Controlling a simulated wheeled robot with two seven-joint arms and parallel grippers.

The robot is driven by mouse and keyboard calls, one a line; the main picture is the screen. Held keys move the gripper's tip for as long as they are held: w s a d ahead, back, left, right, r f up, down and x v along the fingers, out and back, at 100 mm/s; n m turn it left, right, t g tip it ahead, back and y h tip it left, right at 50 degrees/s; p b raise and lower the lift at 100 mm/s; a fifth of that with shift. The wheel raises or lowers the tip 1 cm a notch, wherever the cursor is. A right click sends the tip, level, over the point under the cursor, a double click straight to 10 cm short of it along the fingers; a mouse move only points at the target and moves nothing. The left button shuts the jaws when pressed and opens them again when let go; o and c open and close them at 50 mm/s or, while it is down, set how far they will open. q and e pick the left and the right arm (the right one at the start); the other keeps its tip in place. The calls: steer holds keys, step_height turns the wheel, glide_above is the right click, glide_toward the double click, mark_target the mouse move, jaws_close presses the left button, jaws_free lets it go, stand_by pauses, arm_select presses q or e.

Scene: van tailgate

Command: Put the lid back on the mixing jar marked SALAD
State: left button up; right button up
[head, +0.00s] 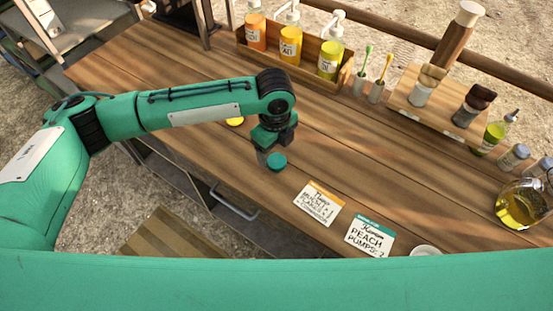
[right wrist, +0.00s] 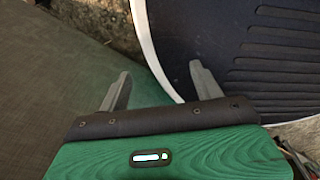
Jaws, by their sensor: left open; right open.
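My left gripper (head: 268,152) is open and points down over the middle of the table. A teal round thing (head: 277,162), perhaps a lid, shows right at its fingertips; I cannot tell whether they touch. A yellow round thing (head: 235,121) is partly hidden behind my left forearm. A white round rim (head: 425,250) shows at the front right, cut off by my green arm across the bottom. I can read no SALAD mark on any jar. My right gripper (right wrist: 160,88) is open and empty in the right wrist view, away from the tabletop.
Two cards (head: 317,203) (head: 369,238) lie near the front edge. A wooden caddy (head: 345,75) with pump bottles stands at the back. A wooden rack (head: 408,98), small bottles and a glass jug (head: 515,208) of yellow liquid stand right. The centre-right tabletop is clear.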

mark_target(277, 161)
arm_select(q)
steer(key=f, duration=0.3)
steer(key=shift+s+d+f+p, duration=0.15)
steer(key=shift+d+f+p, duration=0.05)
steer(key=shift+f+p, duration=0.1)
steer(key=shift+f, duration=0.15)
steer(key=shift+c, duration=0.2)
arm_select(e)
steer(key=shift+s+d+r, duration=0.15)
steer(key=shift+d+r, duration=0.05)
steer(key=shift+d, duration=0.2)
steer(key=shift+s+d+r, duration=0.15)
steer(key=shift+d, duration=0.2)
arm_select(q)
steer(key=c, duration=1)
arm_select(e)
steer(key=shift+a, duration=0.35)
